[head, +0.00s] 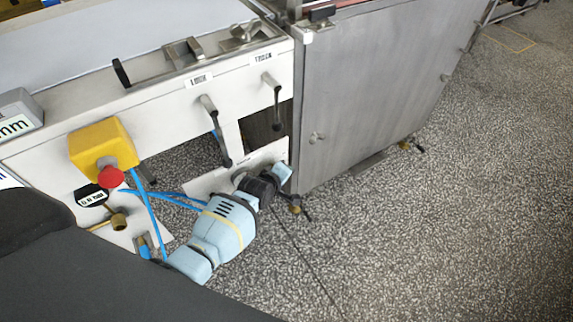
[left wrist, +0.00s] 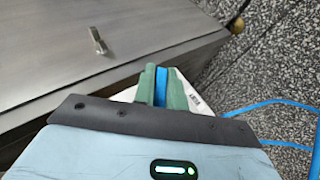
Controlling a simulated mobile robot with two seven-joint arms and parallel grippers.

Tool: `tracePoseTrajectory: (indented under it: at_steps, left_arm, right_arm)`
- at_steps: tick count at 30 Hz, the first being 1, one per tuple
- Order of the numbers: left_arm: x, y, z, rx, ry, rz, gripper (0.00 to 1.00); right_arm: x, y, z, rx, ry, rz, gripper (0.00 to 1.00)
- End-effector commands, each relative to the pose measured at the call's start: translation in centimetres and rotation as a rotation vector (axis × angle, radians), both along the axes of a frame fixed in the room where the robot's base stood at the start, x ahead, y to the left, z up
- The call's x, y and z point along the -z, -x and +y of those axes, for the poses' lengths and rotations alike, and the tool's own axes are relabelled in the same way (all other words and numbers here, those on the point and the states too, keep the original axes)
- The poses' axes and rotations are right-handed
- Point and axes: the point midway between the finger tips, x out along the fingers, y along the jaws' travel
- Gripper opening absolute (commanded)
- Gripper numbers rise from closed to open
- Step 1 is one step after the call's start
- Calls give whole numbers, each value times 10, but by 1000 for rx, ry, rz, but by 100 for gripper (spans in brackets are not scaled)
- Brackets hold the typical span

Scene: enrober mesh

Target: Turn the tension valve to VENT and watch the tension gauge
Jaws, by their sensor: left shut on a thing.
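My left gripper (head: 270,183) reaches low on the white machine panel, just below a small label too small to read. In the left wrist view, its green fingers (left wrist: 161,88) are shut on a narrow blue piece (left wrist: 161,84), which looks like the tension valve's handle. A white plate (left wrist: 196,101) with small dark lettering shows beside the fingers; I cannot read it or tell the valve's position. The valve body is hidden by the gripper. My right gripper is not in view.
Two dark-handled levers (head: 214,130) (head: 273,100) hang above my left gripper. A yellow box with a red button (head: 111,177), a brass fitting (head: 118,221) and blue hoses (head: 150,215) are to the left.

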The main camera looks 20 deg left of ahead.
Motion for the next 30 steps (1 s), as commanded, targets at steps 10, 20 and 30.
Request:
tracePoseTrajectory:
  at_steps: [10,20,30]
  left_arm:
    - [7,7,5,1,-202,260,0]
    - [16,17,13,0,-383,489,0]
    - [16,23,19,0,-504,640,0]
  right_arm:
    - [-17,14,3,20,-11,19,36]
    - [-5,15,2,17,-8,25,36]
    - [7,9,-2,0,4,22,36]
